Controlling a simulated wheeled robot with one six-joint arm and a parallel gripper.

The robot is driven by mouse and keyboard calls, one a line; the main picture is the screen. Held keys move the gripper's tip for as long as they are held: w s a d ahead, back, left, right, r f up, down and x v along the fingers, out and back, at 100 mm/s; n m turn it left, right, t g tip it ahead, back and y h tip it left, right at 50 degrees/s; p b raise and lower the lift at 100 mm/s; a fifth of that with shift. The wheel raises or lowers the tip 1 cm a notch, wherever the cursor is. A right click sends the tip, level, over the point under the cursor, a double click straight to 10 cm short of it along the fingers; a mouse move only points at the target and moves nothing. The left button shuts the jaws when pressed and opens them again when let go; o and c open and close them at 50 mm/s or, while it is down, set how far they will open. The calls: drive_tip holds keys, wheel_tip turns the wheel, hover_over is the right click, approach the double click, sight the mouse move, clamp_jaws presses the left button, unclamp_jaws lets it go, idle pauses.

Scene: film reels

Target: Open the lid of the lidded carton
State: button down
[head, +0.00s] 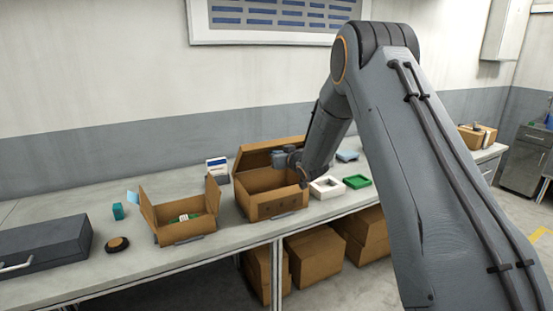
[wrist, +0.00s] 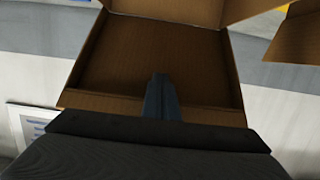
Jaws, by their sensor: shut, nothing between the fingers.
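The lidded carton (head: 275,205) is a brown cardboard box on the bench in the middle of the head view. Its lid (head: 258,156) stands raised at the back, tilted, and the inside of the box shows. My gripper (head: 284,158) is at the lid, above the box opening, and hides part of the lid. In the wrist view my gripper (wrist: 160,82) is shut with nothing held, and its fingers lie in front of a brown cardboard panel (wrist: 115,70) that looks like the lid's inner face. Whether the fingers touch it I cannot tell.
An open carton (head: 170,237) with green and white contents stands to the left. A round dark item (head: 117,244) and a dark case (head: 45,247) are farther left. A white frame (head: 327,187) and a green tray (head: 357,181) lie to the right. The wall is close behind.

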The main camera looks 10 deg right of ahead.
drive_tip(key=shift+w+a+r+b, duration=0.2)
drive_tip(key=shift+w+r, duration=0.05)
drive_tip(key=shift+w, duration=0.3)
drive_tip(key=shift+w+a+r+b, duration=0.15)
drive_tip(key=shift+w+r, duration=0.05)
drive_tip(key=shift+w, duration=0.3)
drive_tip(key=shift+w+a+r+b, duration=0.2)
drive_tip(key=shift+w+r, duration=0.05)
drive_tip(key=shift+w, duration=0.3)
drive_tip(key=shift+r+b+x, duration=0.15)
drive_tip(key=shift+b+x, duration=0.3)
drive_tip(key=shift+x, duration=0.35)
drive_tip(key=shift+r+b+x, duration=0.15)
drive_tip(key=shift+b+x, duration=0.25)
drive_tip(key=shift+x, duration=0.35)
drive_tip(key=shift+w+a+r+b, duration=0.15)
drive_tip(key=shift+w+b, duration=0.05)
drive_tip(key=shift+w, duration=0.25)
drive_tip(key=shift+w+a+r+b, duration=0.1)
drive_tip(key=shift+w+a+b, duration=0.05)
drive_tip(key=shift+w, duration=0.3)
